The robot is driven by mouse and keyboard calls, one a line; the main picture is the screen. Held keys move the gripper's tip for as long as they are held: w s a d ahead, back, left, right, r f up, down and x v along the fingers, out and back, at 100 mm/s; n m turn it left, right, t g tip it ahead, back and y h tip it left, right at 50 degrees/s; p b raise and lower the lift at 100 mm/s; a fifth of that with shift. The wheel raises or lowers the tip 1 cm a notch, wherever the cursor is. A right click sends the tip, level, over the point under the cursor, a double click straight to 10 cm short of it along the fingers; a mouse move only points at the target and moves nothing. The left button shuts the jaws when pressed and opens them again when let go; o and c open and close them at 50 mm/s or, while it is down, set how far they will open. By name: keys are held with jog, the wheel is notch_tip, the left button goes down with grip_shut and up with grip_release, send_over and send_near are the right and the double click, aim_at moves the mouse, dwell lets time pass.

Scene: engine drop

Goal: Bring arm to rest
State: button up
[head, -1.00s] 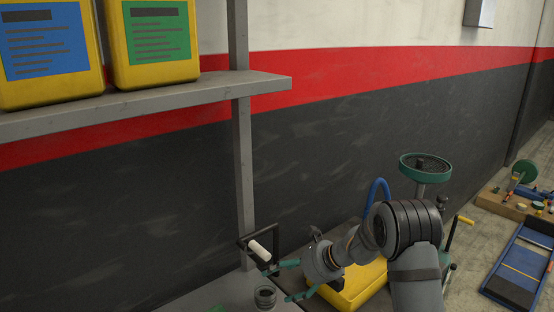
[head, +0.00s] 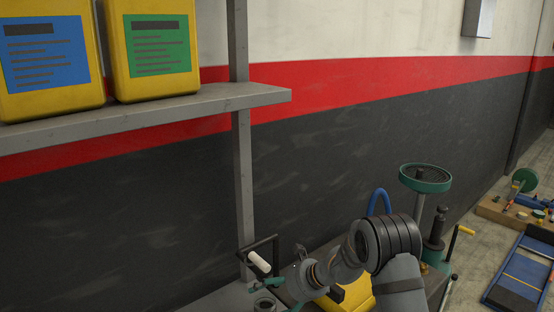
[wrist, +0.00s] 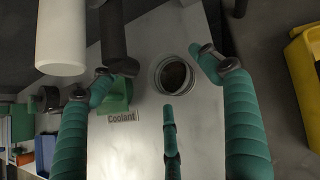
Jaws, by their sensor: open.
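My gripper (wrist: 160,85) has green ribbed fingers, spread apart and empty in the wrist view. A round open metal can (wrist: 174,76) with dark contents shows between and beyond the fingertips, on a grey surface (wrist: 143,150). I cannot tell whether any finger touches the can. In the head view my gripper (head: 268,286) is low at the bottom, near the can (head: 265,305), which is partly cut off by the frame edge. My arm reaches in from the lower right.
A label reading Coolant (wrist: 122,116) lies beside a green patch. A white roll on a dark holder (head: 259,262) stands close behind my gripper. A yellow container (head: 357,295) is just right. A shelf (head: 200,102) with yellow jugs is above left. A green-rimmed stand (head: 425,178) is behind my arm.

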aim_at(270, 304)
jog(key=f, duration=0.4)
jog(key=shift+a, duration=0.3)
jog(key=b+v, duration=0.1)
jog(key=v, duration=0.4)
jog(key=shift+w+d, duration=0.1)
jog(key=shift+w, duration=0.05)
jog(key=shift+d+r, duration=0.1)
